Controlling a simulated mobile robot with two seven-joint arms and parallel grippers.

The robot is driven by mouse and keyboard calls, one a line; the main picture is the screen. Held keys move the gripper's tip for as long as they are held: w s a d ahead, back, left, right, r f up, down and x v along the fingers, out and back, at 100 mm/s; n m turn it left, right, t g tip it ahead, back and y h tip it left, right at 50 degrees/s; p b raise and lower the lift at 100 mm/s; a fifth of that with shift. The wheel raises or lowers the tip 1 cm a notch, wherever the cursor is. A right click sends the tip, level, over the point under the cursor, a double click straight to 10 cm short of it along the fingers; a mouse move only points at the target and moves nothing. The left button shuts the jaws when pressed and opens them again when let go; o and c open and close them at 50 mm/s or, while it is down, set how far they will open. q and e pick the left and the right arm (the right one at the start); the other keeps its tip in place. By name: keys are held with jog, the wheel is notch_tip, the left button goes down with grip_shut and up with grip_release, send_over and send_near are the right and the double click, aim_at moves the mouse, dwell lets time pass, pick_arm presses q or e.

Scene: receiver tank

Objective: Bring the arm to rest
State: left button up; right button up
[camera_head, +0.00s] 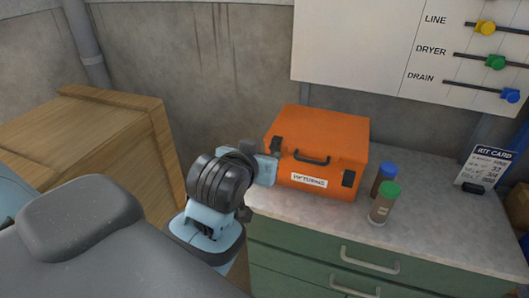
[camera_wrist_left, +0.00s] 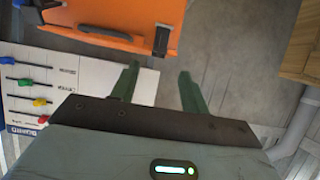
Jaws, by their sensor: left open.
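In the head view my left arm's wrist is just left of the orange case (camera_head: 325,148), and the fingers cannot be made out there. The case is closed, with a dark handle and a "RETURNS" label, on the worktop. It also shows at the top of the left wrist view (camera_wrist_left: 120,14), beyond the fingertips. I cannot tell in the head view whether the wrist touches the case. My right gripper is in neither view.
A blue-capped jar (camera_head: 384,179) and a green-capped jar (camera_head: 384,205) stand right of the case. A kit card (camera_head: 486,166) is at the worktop's right. Green drawers (camera_head: 330,262) are below. A wooden crate (camera_head: 85,140) is at left. A labelled board (camera_head: 360,45) with coloured knobs hangs behind.

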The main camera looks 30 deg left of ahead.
pick_arm(q)
jog(key=s+d+f+m+g+h, duration=0.1)
jog(key=s+f+m+g, duration=0.15)
jog(key=s+f, duration=0.5)
jog(key=s+d+f+m+g+h, duration=0.1)
jog(key=s+d+f+g, duration=0.2)
jog(key=f, duration=0.8)
jog(key=s+d+f+m+g+h, duration=0.1)
jog(key=s+f+g, duration=0.1)
jog(key=s+f, duration=0.45)
jog(key=s+f+g, duration=0.3)
jog(key=s+f, duration=0.1)
jog(key=s, duration=0.6)
jog(key=w+d+f+t+h, duration=0.2)
jog(key=w+f+t, duration=0.4)
jog(key=f, duration=0.3)
jog(key=shift+d+f+t, duration=0.3)
jog(key=shift+t, duration=0.45)
jog(key=shift+m, duration=0.25)
